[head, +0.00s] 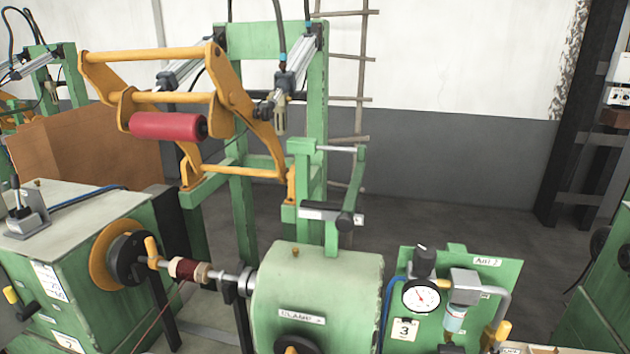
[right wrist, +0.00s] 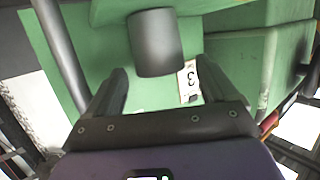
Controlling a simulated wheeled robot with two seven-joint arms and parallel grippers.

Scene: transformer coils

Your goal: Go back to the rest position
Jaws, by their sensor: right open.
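My right gripper (right wrist: 165,88) shows in the right wrist view, with its two dark fingers spread apart and nothing held between them. A dark grey cylinder (right wrist: 158,45) is ahead of the fingers, in front of a green surface. A white card marked 3 (right wrist: 188,80) shows near the right finger. Neither gripper shows in the head view. There, a dark red-brown coil (head: 184,268) sits on the horizontal shaft between the orange-rimmed faceplate (head: 112,254) and the green clamp housing (head: 318,295).
A green panel (head: 487,275) with a pressure gauge (head: 421,297), a black knob (head: 424,257) and a card marked 3 (head: 404,329) stands at the right. A yellow frame with a red roller (head: 166,126) is raised above the coil. Grey floor (head: 450,220) is open behind.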

